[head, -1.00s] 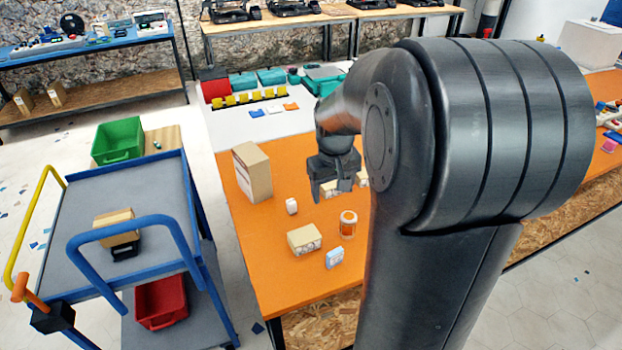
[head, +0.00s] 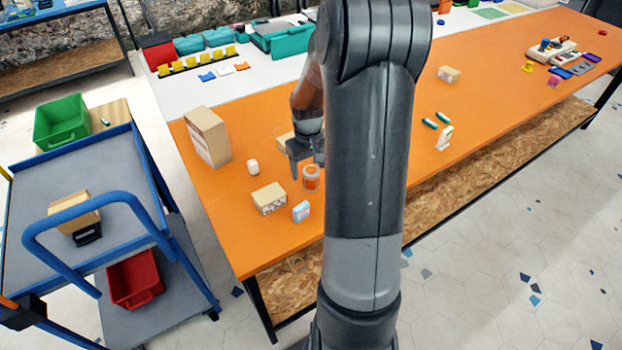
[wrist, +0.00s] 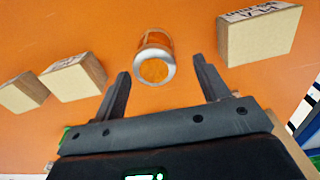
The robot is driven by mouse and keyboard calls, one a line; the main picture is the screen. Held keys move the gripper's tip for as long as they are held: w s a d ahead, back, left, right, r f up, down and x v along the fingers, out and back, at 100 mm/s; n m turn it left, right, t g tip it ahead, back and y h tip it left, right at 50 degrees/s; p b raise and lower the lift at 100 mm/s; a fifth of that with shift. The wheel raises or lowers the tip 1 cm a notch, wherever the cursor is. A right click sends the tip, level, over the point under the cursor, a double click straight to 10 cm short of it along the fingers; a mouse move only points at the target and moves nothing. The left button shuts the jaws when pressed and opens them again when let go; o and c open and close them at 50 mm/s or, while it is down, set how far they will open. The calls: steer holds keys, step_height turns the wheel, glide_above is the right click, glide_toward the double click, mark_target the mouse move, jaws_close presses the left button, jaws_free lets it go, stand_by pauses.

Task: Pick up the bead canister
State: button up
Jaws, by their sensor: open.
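The bead canister (head: 311,179) is a small clear jar with orange contents, standing on the orange tabletop. In the wrist view the canister (wrist: 154,58) shows its pale-rimmed round end with an orange centre, near the top middle. My gripper (head: 307,167) is open and empty, just above and behind the canister in the head view. In the wrist view my gripper (wrist: 161,70) has a finger on each side of the canister's near end, with a gap on both sides. Most of the canister's body lies beyond the fingertips. Whether the fingers reach down to its height is unclear.
A cardboard box (head: 268,198) and a blue-white carton (head: 301,211) stand close to the canister. A white item (head: 253,167) and a taller box (head: 208,137) are to the left. A cart (head: 110,230) stands left of the orange table (head: 480,140).

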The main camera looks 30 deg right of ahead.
mark_target(311, 170)
steer(key=shift+s+d+f, duration=0.15)
steer(key=shift+f, duration=1.05)
steer(key=shift+s+d+f, duration=0.1)
steer(key=shift+f, duration=1.05)
steer(key=shift+c, duration=0.6)
steer(key=c, duration=1)
steer(key=shift+r, duration=0.1)
